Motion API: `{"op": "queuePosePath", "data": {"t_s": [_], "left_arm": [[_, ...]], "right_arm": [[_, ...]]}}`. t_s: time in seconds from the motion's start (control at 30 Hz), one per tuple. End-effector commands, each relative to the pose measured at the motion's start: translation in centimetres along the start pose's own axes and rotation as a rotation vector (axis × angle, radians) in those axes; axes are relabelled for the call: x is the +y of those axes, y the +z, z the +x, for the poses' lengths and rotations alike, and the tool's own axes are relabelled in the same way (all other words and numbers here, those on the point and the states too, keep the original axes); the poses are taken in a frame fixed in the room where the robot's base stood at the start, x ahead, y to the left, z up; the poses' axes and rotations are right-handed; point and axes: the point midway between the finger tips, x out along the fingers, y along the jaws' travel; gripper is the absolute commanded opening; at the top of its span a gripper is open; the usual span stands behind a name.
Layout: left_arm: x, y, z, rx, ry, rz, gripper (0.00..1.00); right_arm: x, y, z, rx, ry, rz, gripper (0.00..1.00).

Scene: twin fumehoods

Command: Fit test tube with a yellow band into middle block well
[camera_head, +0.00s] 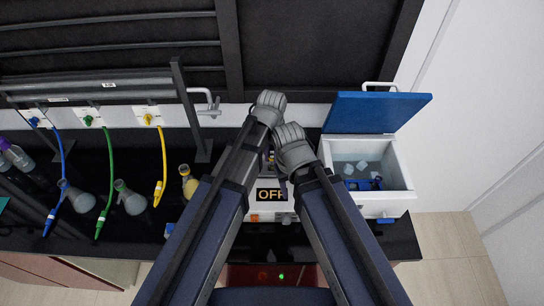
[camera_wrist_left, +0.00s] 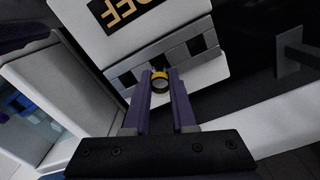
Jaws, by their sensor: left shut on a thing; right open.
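My left gripper (camera_wrist_left: 160,78) has its purple fingers shut on the test tube with a yellow band (camera_wrist_left: 161,86). The left wrist view looks nearly along the tube, so its depth is unclear. Behind it is the grey metal block (camera_wrist_left: 178,58) with square dark wells. A left well (camera_wrist_left: 128,80) and a right well (camera_wrist_left: 197,45) show beside the tube; the middle one is largely hidden behind tube and fingers. I cannot tell whether the tube's lower end is inside a well. My right gripper (camera_head: 283,181), open, is near the block device, partly hidden by its arm.
The white device has an "OFF" display (camera_head: 270,195). A white ice box (camera_head: 398,205) with its blue lid (camera_head: 376,112) raised stands close on the right. Flasks (camera_head: 130,199) and coloured hoses (camera_head: 109,175) are on the left.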

Motion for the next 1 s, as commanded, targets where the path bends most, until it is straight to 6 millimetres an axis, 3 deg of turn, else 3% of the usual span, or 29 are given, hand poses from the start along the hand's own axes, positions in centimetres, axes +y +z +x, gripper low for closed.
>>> {"op": "queuePosePath", "data": {"t_s": [0.03, 0.07, 0.3, 0.67, 1.0], "left_arm": [[0.0, 0.0, 0.4, 0.0, 0.0, 0.0, 0.0], [0.0, 0.0, 0.2, 0.0, 0.0, 0.0, 0.28], [0.0, 0.0, 0.1, 0.0, 0.0, 0.0, 0.54], [0.0, 0.0, -0.1, 0.0, 0.0, 0.0, 0.54], [0.0, 0.0, -3.2, 0.0, 0.0, 0.0, 0.54]], "right_arm": [[0.0, 0.0, 0.3, 0.0, 0.0, -0.001, 0.5], [0.0, 0.0, 0.2, 0.0, 0.0, -0.001, 0.5], [0.0, 0.0, 0.1, 0.0, 0.0, 0.0, 0.5], [0.0, 0.0, -0.1, 0.0, 0.0, 0.0, 0.5], [0.3, 0.2, -3.2, 0.0, -0.001, 0.006, 0.5]]}}
